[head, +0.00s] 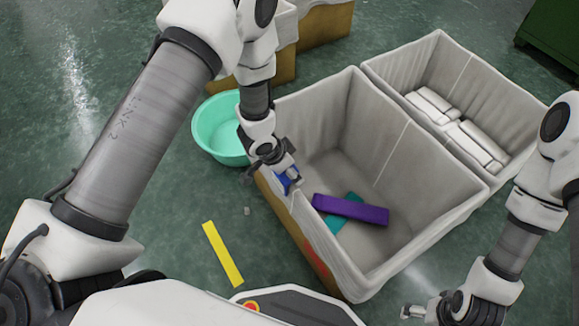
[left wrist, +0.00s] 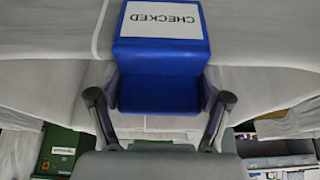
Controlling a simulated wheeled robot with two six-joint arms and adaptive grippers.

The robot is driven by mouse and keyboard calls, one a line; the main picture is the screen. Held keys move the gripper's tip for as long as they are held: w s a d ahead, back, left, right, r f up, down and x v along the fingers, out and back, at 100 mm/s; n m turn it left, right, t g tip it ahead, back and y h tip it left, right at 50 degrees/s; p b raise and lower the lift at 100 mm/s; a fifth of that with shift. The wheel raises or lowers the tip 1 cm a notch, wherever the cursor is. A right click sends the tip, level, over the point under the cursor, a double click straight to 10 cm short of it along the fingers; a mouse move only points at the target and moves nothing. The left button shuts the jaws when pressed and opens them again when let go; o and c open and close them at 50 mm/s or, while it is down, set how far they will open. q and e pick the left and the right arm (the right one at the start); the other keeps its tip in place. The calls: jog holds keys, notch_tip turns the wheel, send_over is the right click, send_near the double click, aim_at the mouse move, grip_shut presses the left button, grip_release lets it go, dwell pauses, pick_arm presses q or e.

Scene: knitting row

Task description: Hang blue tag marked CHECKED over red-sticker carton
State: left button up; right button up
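The blue tag (head: 288,180) is at the left rim of the near carton in the head view. In the left wrist view the blue tag (left wrist: 160,92) shows its white CHECKED label, upside down. My left gripper (head: 273,166) has its fingers on both sides of the tag, shut on it. Whether the tag rests over the rim is unclear. The near carton (head: 335,95) is brown with a pale cloth liner. Its red sticker (head: 317,257) is on the left side, below the rim. My right gripper (head: 422,311) is low at the right, away from the carton; its opening is unclear.
The near carton holds a purple piece (head: 350,209) and a teal piece (head: 334,225). A second lined carton (head: 505,90) with white packs (head: 475,146) stands behind it. A turquoise tub (head: 213,134) is to the left. A yellow strip (head: 222,253) lies on the floor.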

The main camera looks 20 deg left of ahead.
pick_arm(q)
jog(key=o, duration=0.3)
jog(key=v, duration=1.2)
jog(key=s+a+f+n+g+y, duration=0.15)
jog(key=s+f+n, duration=0.25)
jog(key=s+f, duration=0.55)
jog(key=s+a+f+n+g, duration=0.25)
jog(key=s+f, duration=0.45)
jog(key=s, duration=0.6)
notch_tip(320, 180, up, 28)
jog(key=w+a+n+y+p, duration=0.1)
jog(key=p, duration=2.6)
jog(key=shift+a+r+p, duration=0.2)
jog(key=shift+a+p, duration=0.15)
jog(key=shift+p, duration=0.05)
